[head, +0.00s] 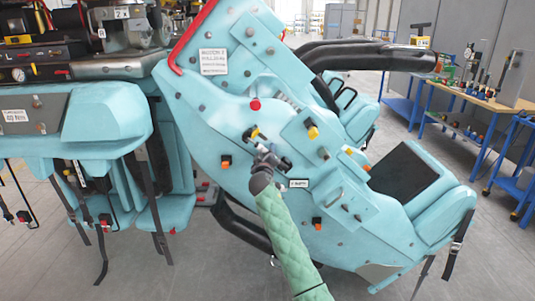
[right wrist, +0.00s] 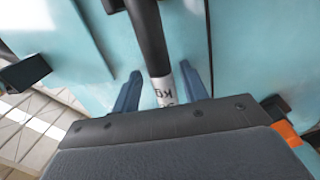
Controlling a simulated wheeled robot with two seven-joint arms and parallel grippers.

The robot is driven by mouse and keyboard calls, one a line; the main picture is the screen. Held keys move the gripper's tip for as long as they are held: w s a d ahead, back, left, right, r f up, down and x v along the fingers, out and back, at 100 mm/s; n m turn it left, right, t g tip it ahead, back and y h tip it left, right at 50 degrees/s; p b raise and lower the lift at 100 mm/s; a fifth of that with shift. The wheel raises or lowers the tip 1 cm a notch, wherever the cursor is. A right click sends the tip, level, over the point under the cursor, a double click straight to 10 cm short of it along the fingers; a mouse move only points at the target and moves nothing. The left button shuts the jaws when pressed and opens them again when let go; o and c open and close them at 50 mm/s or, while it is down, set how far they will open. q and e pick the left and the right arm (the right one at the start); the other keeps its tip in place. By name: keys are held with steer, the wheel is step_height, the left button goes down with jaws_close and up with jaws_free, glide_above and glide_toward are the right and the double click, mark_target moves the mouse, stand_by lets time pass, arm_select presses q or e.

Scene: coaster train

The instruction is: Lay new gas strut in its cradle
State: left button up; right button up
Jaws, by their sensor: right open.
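My right gripper (head: 262,160) is at the side of the turquoise coaster car (head: 225,115), at the end of my green-sleeved arm. In the right wrist view the gripper (right wrist: 161,78) is open, with its two blue fingers apart. A gas strut, a black cylinder (right wrist: 148,38) with a white label (right wrist: 163,90) lettered "kg", runs between the fingers. Gaps show on both sides of it, and its near end is hidden behind the gripper body. The strut is too small to make out surely in the head view. I cannot tell which part is its cradle. My left gripper is not in view.
Orange and yellow knobs and bolts stick out of the car's side around the gripper. A black padded bar (head: 365,55) juts out at upper right. Another car (head: 105,115) with hanging straps stands left. Workbenches (head: 470,105) stand at right. Open floor lies at lower left.

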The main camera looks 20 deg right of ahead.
steer(key=shift+s+a+f, duration=0.2)
steer(key=shift+s+f, duration=0.05)
steer(key=shift+s, duration=0.05)
steer(key=b+v, duration=0.2)
steer(key=v, duration=0.5)
steer(key=shift+r+b, duration=0.2)
steer(key=shift+b, duration=0.1)
